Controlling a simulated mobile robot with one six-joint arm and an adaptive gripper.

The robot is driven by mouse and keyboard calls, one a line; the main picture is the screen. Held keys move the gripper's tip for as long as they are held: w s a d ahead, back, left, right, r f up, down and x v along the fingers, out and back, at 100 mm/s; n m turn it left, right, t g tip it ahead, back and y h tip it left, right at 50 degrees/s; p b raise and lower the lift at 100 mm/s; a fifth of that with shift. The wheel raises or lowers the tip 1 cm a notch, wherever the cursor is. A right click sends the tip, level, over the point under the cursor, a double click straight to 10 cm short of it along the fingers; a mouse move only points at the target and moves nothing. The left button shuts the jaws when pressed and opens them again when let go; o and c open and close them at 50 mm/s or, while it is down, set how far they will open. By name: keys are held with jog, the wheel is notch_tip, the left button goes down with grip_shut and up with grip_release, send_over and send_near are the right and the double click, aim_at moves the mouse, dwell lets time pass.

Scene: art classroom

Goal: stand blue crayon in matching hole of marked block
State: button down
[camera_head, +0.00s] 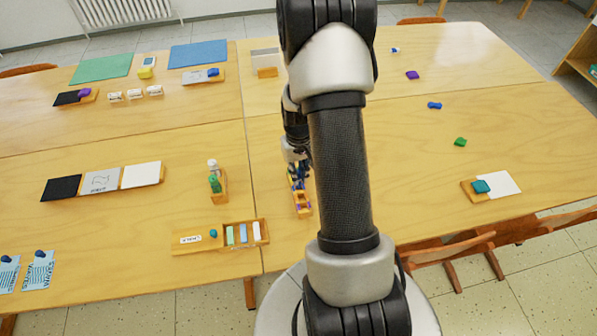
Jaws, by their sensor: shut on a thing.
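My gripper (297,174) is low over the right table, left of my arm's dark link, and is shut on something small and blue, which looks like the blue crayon. The crayon is too small and too much covered by the fingers to make out its tilt. A narrow wooden block (303,211) with purple and other coloured marks lies right under and in front of the gripper. Its far part is covered by the gripper, so I cannot tell which hole is below the crayon or whether the crayon touches the block.
A wooden holder with a green-and-white bottle (214,180) stands to the left. An open wooden box (266,240) with pale sticks lies at the front edge. Small coloured pieces, including a green one (460,142), are scattered on the right. Bare table lies between them.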

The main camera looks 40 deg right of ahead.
jog(key=shift+f+b, duration=0.9)
jog(key=shift+f, duration=0.45)
dwell(1.7)
jog(key=c, duration=1.6)
grip_release()
jog(key=shift+o, duration=0.4)
jog(key=shift+o, duration=0.9)
jog(key=shift+r, duration=0.1)
jog(key=shift+r+p, duration=2.2)
jog(key=shift+r, duration=0.75)
